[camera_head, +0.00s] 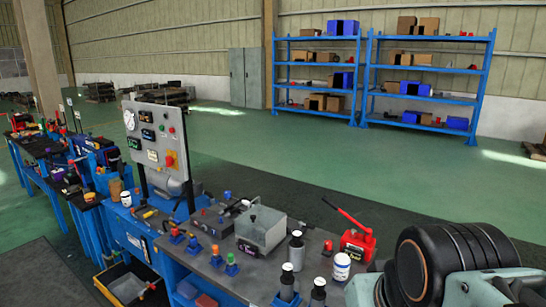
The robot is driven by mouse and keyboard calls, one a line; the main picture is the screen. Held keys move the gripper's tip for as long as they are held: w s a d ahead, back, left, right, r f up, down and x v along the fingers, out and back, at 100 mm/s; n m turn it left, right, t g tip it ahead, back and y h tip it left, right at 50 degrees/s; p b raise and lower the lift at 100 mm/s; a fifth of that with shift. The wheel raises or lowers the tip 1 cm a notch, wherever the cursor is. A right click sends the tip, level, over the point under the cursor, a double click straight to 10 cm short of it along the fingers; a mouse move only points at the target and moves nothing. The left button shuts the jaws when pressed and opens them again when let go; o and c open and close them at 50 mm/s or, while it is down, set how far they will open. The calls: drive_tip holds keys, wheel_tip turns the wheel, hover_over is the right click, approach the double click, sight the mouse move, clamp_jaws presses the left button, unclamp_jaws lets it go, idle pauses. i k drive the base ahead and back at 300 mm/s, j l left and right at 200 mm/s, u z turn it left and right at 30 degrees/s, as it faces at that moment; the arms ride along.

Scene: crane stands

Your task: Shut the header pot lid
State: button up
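No thing in view is clearly marked as the header pot. My arm, with a large black rounded part and pale green links, fills the lower right. My gripper's fingers do not show.
A red hand pump (357,243) with a raised lever stands right of the box. A grey gauge panel (157,140) rises at the left. A yellow-rimmed black crate (103,284) lies below. Blue shelves (480,85) stand far behind.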

sight(121, 166)
drive_tip(key=u, duration=1.25)
drive_tip(key=i+j+u, duration=0.3)
drive_tip(key=i+j, duration=0.35)
drive_tip(key=j, duration=0.15)
drive_tip(key=i+j+u, duration=0.15)
drive_tip(key=i, duration=0.35)
drive_tip(key=i+j+u, duration=0.15)
drive_tip(key=i, duration=3.85)
drive_tip(key=j, duration=0.1)
